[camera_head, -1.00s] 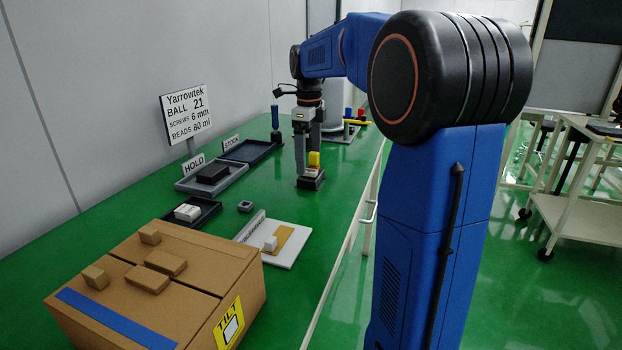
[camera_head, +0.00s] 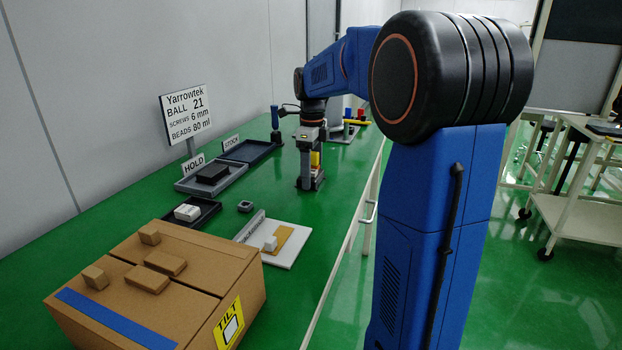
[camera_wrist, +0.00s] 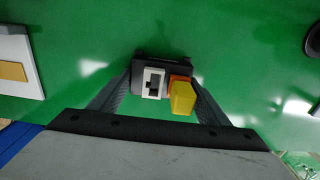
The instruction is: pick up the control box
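The control box is a small dark box with a white switch and a yellow knob with orange beneath it. It stands on the green bench under my arm in the head view (camera_head: 319,182), and it is near the upper middle of the wrist view (camera_wrist: 182,66). My gripper (camera_head: 310,178) is lowered over it, pointing down. In the wrist view my gripper's fingers (camera_wrist: 163,78) are spread, one on each side of the box. I cannot make out whether they touch its sides. The fingers hide part of the box in the head view.
A white board with an orange-yellow patch (camera_head: 296,255) lies nearer. Left are the HOLD tray (camera_head: 236,180), STOCK tray (camera_head: 262,146), a small black tray (camera_head: 207,217) and a grey ring-like part (camera_head: 245,206). A cardboard box (camera_head: 200,252) fills the near end. Coloured parts (camera_head: 350,118) stand behind.

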